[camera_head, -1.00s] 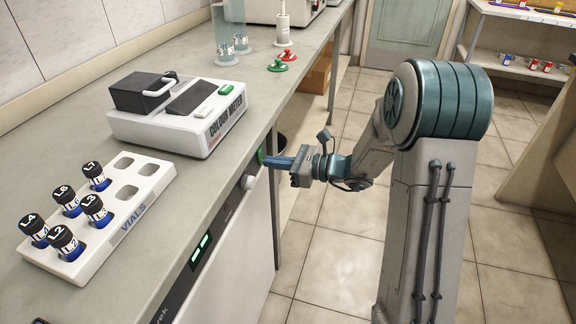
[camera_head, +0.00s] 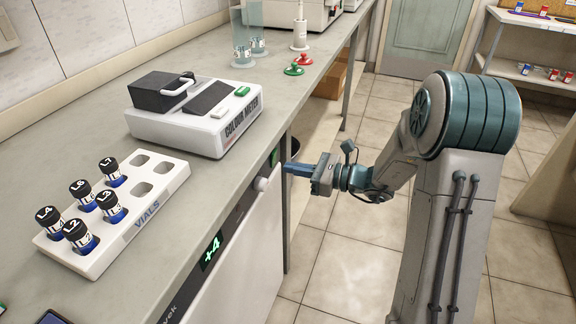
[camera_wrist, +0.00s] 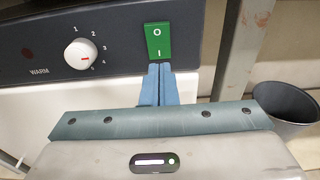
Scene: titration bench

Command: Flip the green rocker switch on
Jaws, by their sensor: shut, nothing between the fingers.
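The green rocker switch (camera_wrist: 158,40) is on the dark panel of the under-bench unit, marked O at the top and I at the bottom. In the head view the switch (camera_head: 275,157) is a small green patch near the bench edge. My gripper (camera_wrist: 158,68) is shut, with its blue fingers together and nothing between them. The fingertips appear just below the I end of the switch. In the head view my gripper (camera_head: 286,168) points at the panel, with a small gap seen beside the switch. I cannot tell the rocker's tilt clearly.
A white dial (camera_wrist: 82,54) sits left of the switch, with a dark red WARM lamp (camera_wrist: 28,53). The unit's display (camera_head: 211,250) reads +4 in green. A bench leg (camera_wrist: 238,50) and a dark bin (camera_wrist: 286,104) stand to the right. Floor right of the bench is open.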

